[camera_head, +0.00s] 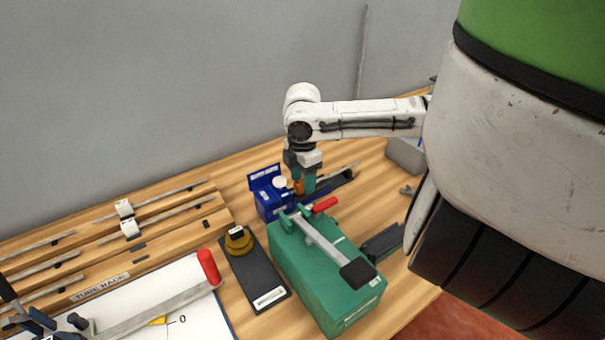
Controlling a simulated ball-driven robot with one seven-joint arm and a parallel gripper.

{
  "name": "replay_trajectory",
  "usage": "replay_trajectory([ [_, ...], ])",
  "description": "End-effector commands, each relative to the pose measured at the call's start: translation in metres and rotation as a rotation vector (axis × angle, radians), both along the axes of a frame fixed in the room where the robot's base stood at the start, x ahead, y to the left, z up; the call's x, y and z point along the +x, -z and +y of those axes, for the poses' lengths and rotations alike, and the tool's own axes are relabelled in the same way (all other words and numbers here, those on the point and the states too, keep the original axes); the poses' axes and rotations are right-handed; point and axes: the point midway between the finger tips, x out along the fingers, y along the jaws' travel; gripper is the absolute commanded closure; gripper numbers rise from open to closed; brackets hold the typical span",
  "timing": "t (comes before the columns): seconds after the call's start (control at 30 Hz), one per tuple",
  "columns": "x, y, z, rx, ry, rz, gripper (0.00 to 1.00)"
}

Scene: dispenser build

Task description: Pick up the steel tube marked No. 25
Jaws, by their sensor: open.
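Several thin steel tubes (180,190) lie in the stepped wooden tube rack (215,217) at the left, whose label appears to read "TUBE RACK". Two white blocks (130,228) sit at tubes in its middle. No marking No. 25 is readable, so I cannot tell which tube bears it. My gripper (303,190) points down over the bench, right of the rack and just behind a blue box. It is open; its fingertips are partly hidden, and an orange patch shows beside it that I cannot identify.
The blue box (273,203) with a white round top stands by my gripper. A green machine (310,275) with a red-handled lever is in front. A black base (255,275) carries a brass piece (238,240). A white board (150,310) with a red-handled bar lies front left.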

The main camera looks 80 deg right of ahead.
Motion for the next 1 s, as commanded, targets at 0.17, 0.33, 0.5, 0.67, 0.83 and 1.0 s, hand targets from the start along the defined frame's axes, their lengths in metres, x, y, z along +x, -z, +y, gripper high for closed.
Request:
replay_trajectory([
  [0.17, 0.0, -0.0001, 0.0, 0.0, 0.0, 0.0, 0.5],
  [0.33, -0.0001, -0.0002, -0.0001, 0.0, 0.0, 0.0, 0.66],
  [0.5, -0.0001, -0.0003, -0.0001, 0.0, 0.0, 0.0, 0.82],
  [0.67, -0.0001, -0.0003, -0.0001, 0.0, 0.0, 0.0, 0.98],
  [0.83, 0.0, -0.0003, -0.0001, 0.0, 0.0, 0.0, 1.0],
  [1.0, 0.0025, -0.0005, -0.0004, 0.0, -0.001, 0.0, 1.0],
])
